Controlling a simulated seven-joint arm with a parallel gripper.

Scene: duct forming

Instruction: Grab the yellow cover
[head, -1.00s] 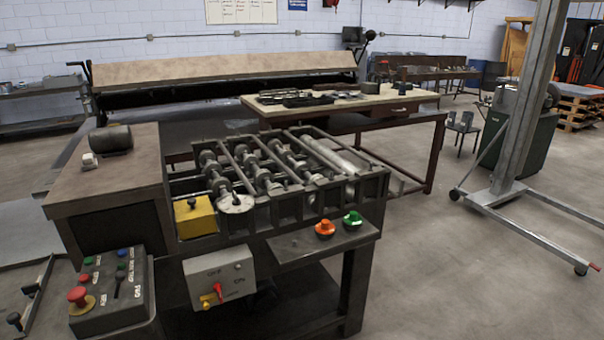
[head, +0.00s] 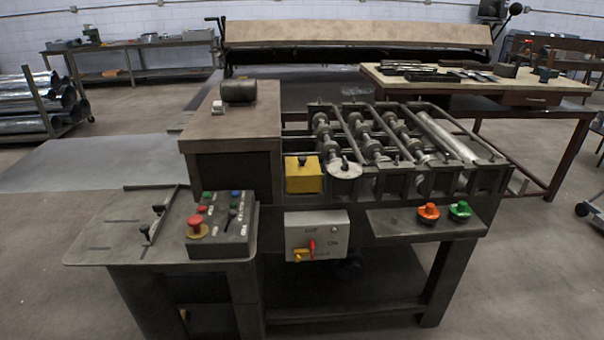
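The yellow cover (head: 304,179) is a small box shape with a dark knob on top. It sits at the front left corner of the roller machine (head: 400,190), just left of a pale round disc (head: 345,169). It is beside the right side of the brown-topped cabinet (head: 232,122). Nothing blocks the view of its front and top. My gripper is not in view.
A grey switch box (head: 318,235) with red and yellow levers hangs below the cover. A control box (head: 222,231) stands front left. Orange (head: 428,212) and green (head: 460,210) knobs sit on the right shelf. Open floor (head: 530,280) lies to the right.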

